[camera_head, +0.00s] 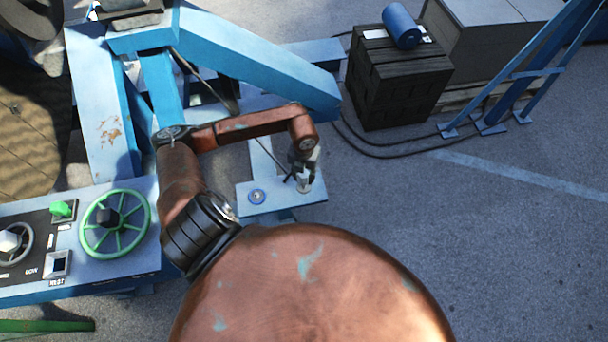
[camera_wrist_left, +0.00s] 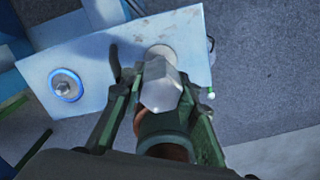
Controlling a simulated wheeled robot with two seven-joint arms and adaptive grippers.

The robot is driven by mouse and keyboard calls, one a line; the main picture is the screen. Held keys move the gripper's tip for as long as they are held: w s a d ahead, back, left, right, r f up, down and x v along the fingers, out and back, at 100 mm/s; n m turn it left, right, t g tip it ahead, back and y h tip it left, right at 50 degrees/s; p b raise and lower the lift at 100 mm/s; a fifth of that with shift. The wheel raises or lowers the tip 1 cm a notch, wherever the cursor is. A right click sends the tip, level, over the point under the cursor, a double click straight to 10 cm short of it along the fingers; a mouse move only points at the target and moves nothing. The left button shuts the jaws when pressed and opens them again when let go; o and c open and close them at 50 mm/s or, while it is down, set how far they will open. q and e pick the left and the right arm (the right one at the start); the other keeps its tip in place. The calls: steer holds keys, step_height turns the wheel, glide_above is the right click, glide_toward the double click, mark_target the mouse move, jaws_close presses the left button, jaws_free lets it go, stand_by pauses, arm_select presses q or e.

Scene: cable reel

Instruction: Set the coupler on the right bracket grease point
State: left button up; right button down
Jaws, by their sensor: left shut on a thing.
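My left gripper (camera_head: 303,170) is over the right end of the pale blue bracket plate (camera_head: 280,208), pointing down. In the left wrist view, the gripper (camera_wrist_left: 152,92) has its dark green fingers shut around the coupler (camera_wrist_left: 162,88), a silver faceted piece. A round pale disc (camera_wrist_left: 162,53) on the plate shows just beyond the coupler's tip and is partly covered by it. I cannot tell whether they touch. A blue-ringed grease point (camera_head: 257,197) sits clear on the plate's left; it also shows in the left wrist view (camera_wrist_left: 65,86). My right gripper is out of view.
Blue frame beams (camera_head: 250,62) run behind my left arm. A control panel with a green handwheel (camera_head: 114,222) stands at the left. A dark crate (camera_head: 400,85) bears a blue cylinder (camera_head: 402,26). Black cables (camera_head: 370,145) lie on the ground; open pavement is at the right.

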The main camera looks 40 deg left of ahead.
arm_select(q)
steer(key=shift+f+b, duration=1.65)
steer(key=shift+f, duration=0.75)
steer(key=o, duration=1.3)
steer(key=shift+o, duration=0.2)
steer(key=shift+r, duration=0.1)
step_height(320, 180, up, 12)
steer(key=shift+f, duration=0.1)
